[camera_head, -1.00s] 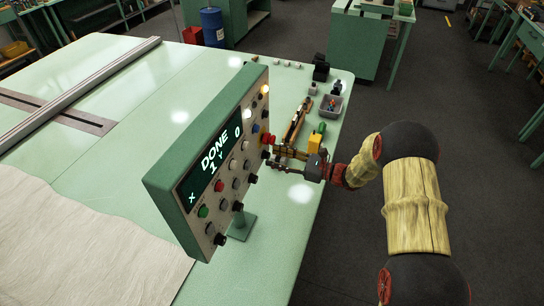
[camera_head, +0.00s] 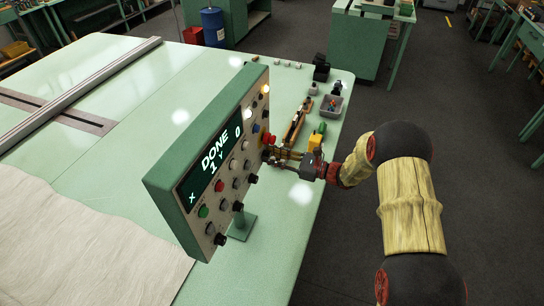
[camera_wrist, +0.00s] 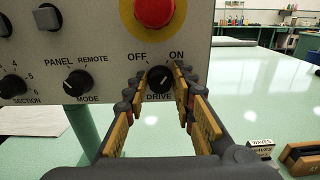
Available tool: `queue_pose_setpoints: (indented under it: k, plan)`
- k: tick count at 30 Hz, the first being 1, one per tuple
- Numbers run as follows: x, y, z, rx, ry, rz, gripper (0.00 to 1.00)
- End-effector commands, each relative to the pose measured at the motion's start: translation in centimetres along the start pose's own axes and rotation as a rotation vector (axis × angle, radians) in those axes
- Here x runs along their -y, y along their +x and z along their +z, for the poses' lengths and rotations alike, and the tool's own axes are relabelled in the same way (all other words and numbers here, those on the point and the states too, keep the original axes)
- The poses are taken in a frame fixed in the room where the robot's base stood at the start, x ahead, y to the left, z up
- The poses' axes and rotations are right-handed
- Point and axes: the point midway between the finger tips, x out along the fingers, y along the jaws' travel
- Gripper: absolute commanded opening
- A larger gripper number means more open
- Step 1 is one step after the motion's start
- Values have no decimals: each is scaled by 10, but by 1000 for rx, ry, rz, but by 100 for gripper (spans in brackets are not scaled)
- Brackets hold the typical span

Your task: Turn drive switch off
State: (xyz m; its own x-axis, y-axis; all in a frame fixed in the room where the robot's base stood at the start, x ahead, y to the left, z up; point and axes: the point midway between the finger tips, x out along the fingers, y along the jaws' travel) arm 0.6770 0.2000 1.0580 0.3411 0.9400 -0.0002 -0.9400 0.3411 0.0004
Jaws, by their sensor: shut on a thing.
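The drive switch (camera_wrist: 159,80) is a round black knob low on the control panel, below a red mushroom button (camera_wrist: 154,10). OFF is printed at its upper left, ON at its upper right, and DRIVE below, partly covered by my fingers. Its pale mark appears to lean toward ON. My gripper (camera_wrist: 160,84) has one finger on each side of the knob and is shut on it. In the head view my gripper (camera_head: 273,154) reaches the panel's right edge from the right, and the knob is hidden there.
The green control panel (camera_head: 165,181) stands on a post on the pale green table (camera_head: 277,236). Its screen reads DONE. Beside the knob is the MODE knob (camera_wrist: 77,82). Behind the gripper lie a yellow-green object (camera_head: 317,136) and a grey bin (camera_head: 331,105).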

Motion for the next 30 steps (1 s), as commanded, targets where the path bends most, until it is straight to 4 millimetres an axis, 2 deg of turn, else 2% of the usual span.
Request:
queue_pose_setpoints:
  k: [8, 17, 23, 30]
  plan:
    - [0, 0, 0, 0, 0, -1, 0]
    - [0, 0, -1, 0, -40, -1, 0]
    - [0, 0, -2, 1, -149, -1, 0]
    - [-1, 0, -4, 0, -358, -1, 0]
